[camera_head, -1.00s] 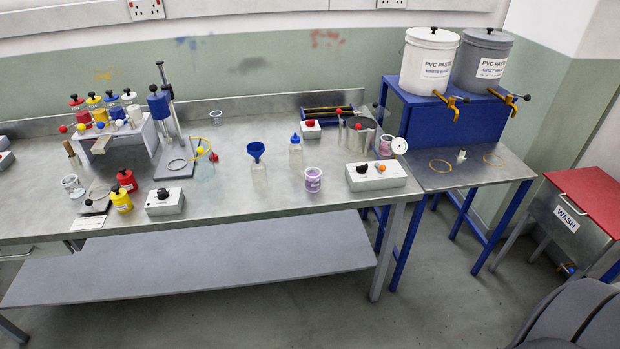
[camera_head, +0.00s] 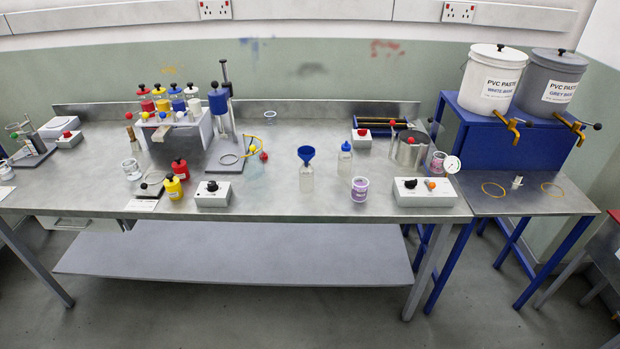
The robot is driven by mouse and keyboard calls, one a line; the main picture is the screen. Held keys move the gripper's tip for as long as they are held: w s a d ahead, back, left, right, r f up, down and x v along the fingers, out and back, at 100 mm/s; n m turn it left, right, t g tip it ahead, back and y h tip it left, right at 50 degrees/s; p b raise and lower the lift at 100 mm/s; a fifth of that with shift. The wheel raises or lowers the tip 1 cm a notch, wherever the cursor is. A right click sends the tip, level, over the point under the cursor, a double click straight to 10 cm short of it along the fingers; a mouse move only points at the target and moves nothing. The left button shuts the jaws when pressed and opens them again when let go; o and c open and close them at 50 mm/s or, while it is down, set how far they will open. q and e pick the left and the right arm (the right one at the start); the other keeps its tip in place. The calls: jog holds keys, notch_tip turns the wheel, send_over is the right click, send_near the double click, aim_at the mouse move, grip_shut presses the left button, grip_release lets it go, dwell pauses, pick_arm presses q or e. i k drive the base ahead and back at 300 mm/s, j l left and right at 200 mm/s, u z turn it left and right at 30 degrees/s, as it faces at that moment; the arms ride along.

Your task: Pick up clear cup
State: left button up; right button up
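A clear cup (camera_head: 131,169) stands upright on the left part of the steel bench (camera_head: 320,220), left of the red and yellow pots. A second small clear cup (camera_head: 271,117) stands near the back edge of the bench. I cannot tell which of these the task names. A cup with purple contents and a label (camera_head: 360,189) stands near the front edge, and a similar cup (camera_head: 437,163) stands farther right beside a dial gauge. Neither of my grippers shows in this view.
Red (camera_head: 180,168) and yellow (camera_head: 174,188) pots and a grey control box (camera_head: 213,194) stand along the front, right of the left clear cup. A dispenser rack (camera_head: 180,133) is behind them. A blue funnel in a bottle (camera_head: 306,170) stands mid-bench. The front centre is clear.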

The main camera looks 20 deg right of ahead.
aim_at(360, 189)
jog(key=i+j, duration=0.3)
jog(key=i+j+z, duration=0.15)
jog(key=j, duration=0.25)
jog(key=i+j, duration=0.35)
jog(key=i+j+z, duration=0.15)
jog(key=j, duration=0.25)
jog(key=i, duration=0.1)
